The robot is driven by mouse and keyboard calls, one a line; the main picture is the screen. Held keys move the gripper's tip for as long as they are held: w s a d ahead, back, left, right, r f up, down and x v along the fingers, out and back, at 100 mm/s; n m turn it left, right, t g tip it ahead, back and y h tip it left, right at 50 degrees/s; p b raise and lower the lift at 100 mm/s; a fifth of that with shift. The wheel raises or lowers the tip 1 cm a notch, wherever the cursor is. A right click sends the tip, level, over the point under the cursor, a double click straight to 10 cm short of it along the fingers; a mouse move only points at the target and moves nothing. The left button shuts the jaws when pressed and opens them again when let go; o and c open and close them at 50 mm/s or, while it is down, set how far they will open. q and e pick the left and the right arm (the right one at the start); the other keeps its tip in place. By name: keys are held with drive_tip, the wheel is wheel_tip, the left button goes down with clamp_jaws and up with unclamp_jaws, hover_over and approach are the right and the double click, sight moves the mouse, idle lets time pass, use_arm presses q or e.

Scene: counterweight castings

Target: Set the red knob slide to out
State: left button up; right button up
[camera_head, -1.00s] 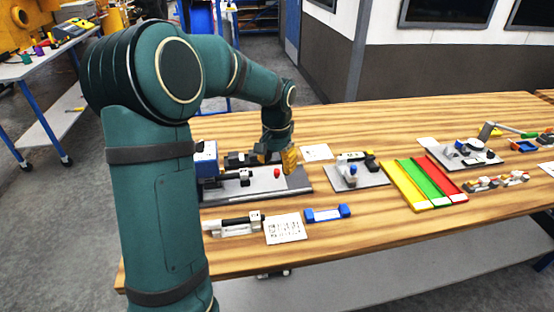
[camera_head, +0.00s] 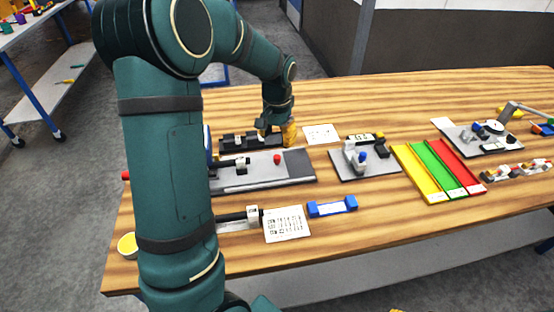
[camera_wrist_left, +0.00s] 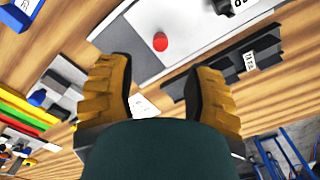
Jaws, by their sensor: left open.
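The red knob (camera_head: 277,159) stands on a light grey plate (camera_head: 255,183) with a darker band at its right end, on the left part of the table. In the left wrist view the red knob (camera_wrist_left: 160,41) shows beyond the fingertips, roughly centred between them. My left gripper (camera_head: 280,135) is above and behind the knob in the head view, apart from it. Its two yellow fingers (camera_wrist_left: 158,68) are spread and empty. My left arm hides the plate's left end. I cannot read any in or out marking. My right gripper is not in view.
A black fixture (camera_head: 236,141) lies behind the plate, close to my left gripper. A grey board with a blue knob (camera_head: 362,155) stands to the right. A white printed card (camera_head: 287,224) and a blue block (camera_head: 332,206) lie in front. Yellow, green and red channels (camera_head: 437,172) lie farther right.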

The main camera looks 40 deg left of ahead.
sight(277, 156)
use_arm(q)
wheel_tip(277, 156, down, 9)
drive_tip(key=shift+f+b, duration=0.1)
drive_tip(key=shift+b, duration=0.6)
clamp_jaws()
